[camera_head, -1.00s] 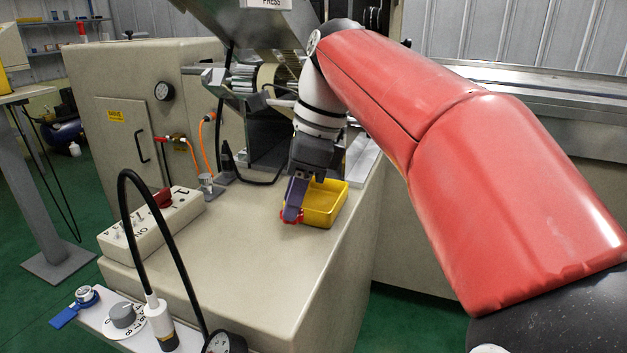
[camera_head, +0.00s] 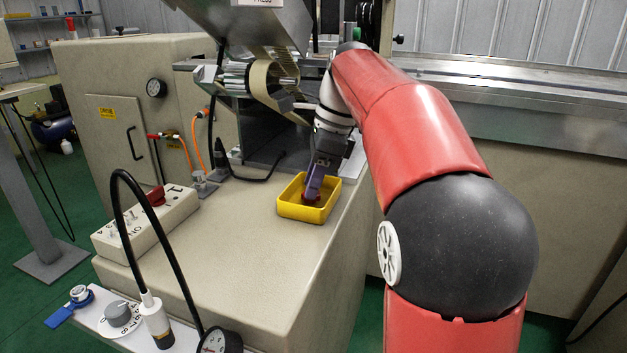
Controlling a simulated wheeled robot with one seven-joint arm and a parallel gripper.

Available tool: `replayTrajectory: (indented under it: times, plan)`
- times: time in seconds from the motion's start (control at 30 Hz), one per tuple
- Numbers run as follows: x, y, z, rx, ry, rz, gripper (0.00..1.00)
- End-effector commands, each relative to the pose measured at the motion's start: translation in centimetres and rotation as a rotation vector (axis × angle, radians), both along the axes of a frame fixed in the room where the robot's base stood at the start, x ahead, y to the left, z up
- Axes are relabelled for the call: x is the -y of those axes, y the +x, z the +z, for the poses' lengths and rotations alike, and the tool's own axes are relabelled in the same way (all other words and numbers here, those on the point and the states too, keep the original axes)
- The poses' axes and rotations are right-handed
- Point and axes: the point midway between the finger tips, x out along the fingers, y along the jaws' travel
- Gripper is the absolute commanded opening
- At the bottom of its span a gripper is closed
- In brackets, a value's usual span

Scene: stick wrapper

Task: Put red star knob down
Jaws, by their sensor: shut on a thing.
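The red star knob (camera_head: 311,198) is small and shows only in part at the tips of my gripper. My gripper (camera_head: 313,190), with purple fingers, points down into a yellow tray (camera_head: 290,211) and is shut on the knob. The knob is within the tray's walls, low near its floor. I cannot tell whether it touches the floor. The tray stands on the beige machine top (camera_head: 250,250).
A control box (camera_head: 150,222) with a red knob stands left of the tray. A black cable (camera_head: 250,178) lies behind the tray. Rollers (camera_head: 265,82) and a steel hopper hang above. The machine top in front of the tray is clear.

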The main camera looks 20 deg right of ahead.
Motion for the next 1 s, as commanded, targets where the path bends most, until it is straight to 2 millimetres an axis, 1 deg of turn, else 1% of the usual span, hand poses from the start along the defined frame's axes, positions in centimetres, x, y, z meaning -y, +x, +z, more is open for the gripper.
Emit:
replayTrajectory:
  times: [0.13, 0.43, 0.47, 0.6, 0.87, 1.0]
  plan:
    - [0.0, 0.0, 0.0, 0.0, 0.0, 0.0, 0.05]
    - [0.0, 0.0, -0.9, -0.001, 0.0, 0.0, 0.05]
    - [0.0, 0.0, -0.8, -0.001, 0.0, 0.0, 0.34]
    - [0.0, 0.0, -0.8, -0.001, 0.0, 0.0, 0.52]
    - [0.0, 0.0, -0.8, -0.001, 0.0, 0.0, 0.52]
    - [0.0, 0.0, 0.2, 0.002, -0.001, 0.0, 0.52]
